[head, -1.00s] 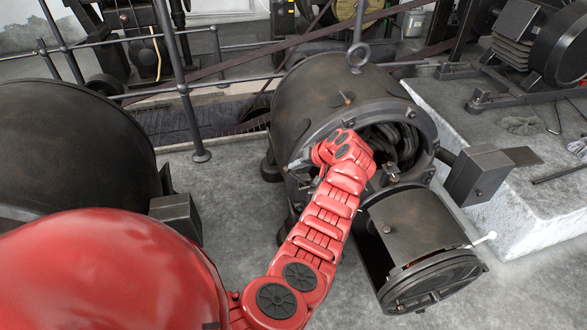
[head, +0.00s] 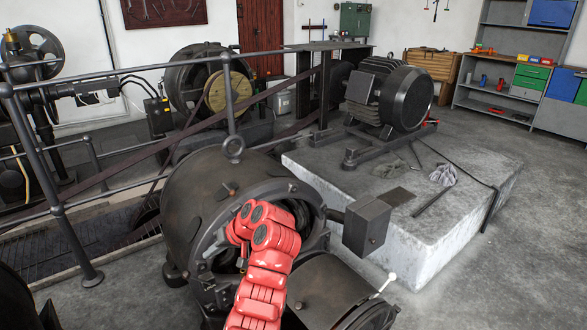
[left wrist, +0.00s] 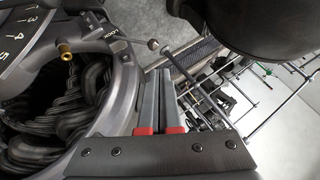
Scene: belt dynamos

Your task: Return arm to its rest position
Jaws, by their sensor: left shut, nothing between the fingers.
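My left arm, red and segmented, rises from the bottom middle of the head view and bends over the open end of a dark dynamo (head: 200,190). My left gripper (head: 208,250) points left near the dynamo's rim, partly hidden by the wrist. In the left wrist view, its two grey fingers (left wrist: 160,100) with red pads lie close together, shut and empty. Beside them is the dynamo's round opening, with thick dark coiled windings (left wrist: 75,110) inside. My right gripper is not in view.
A hinged cover (head: 325,290) hangs open at the dynamo's front, and a dark box (head: 367,225) projects at its right. A metal railing (head: 75,240) stands left. A concrete plinth (head: 400,255) with a motor (head: 385,95) is at right. Bare floor lies at far right.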

